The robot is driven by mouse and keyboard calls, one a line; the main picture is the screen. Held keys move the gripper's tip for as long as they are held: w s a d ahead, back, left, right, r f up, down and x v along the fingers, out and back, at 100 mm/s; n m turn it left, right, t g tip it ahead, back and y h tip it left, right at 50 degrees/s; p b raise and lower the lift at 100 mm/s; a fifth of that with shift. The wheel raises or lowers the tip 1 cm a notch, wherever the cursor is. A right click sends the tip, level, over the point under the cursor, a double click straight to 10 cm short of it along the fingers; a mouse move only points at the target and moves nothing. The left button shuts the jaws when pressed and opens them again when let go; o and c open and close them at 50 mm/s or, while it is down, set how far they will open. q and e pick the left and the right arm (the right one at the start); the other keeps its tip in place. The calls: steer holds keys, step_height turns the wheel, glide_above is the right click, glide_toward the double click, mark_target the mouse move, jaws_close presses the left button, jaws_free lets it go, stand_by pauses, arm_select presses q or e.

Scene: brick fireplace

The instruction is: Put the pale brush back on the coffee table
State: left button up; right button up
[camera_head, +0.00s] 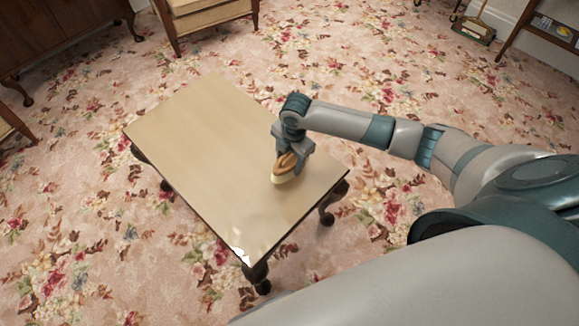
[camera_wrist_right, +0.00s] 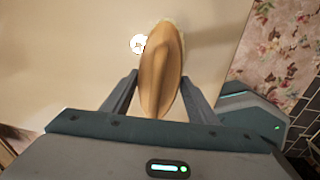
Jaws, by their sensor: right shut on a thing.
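The pale brush (camera_head: 284,170), with a wooden oval back and pale bristles, is over the right part of the coffee table (camera_head: 205,130). My right gripper (camera_head: 292,158) is shut on it from above. In the right wrist view the brush (camera_wrist_right: 162,65) stands between the two fingers of the right gripper (camera_wrist_right: 158,92), with the table top (camera_wrist_right: 70,50) behind it. The bristles face down, at or just above the table top; I cannot tell whether they touch. My left gripper is not in view.
The table top is otherwise bare, with a bright glare near its front corner. Floral carpet (camera_head: 70,215) surrounds the table.

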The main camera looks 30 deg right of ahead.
mark_target(289, 167)
steer(key=shift+f, duration=0.1)
steer(key=shift+f, duration=1.95)
steer(key=o, duration=1.1)
steer(key=shift+r, duration=0.1)
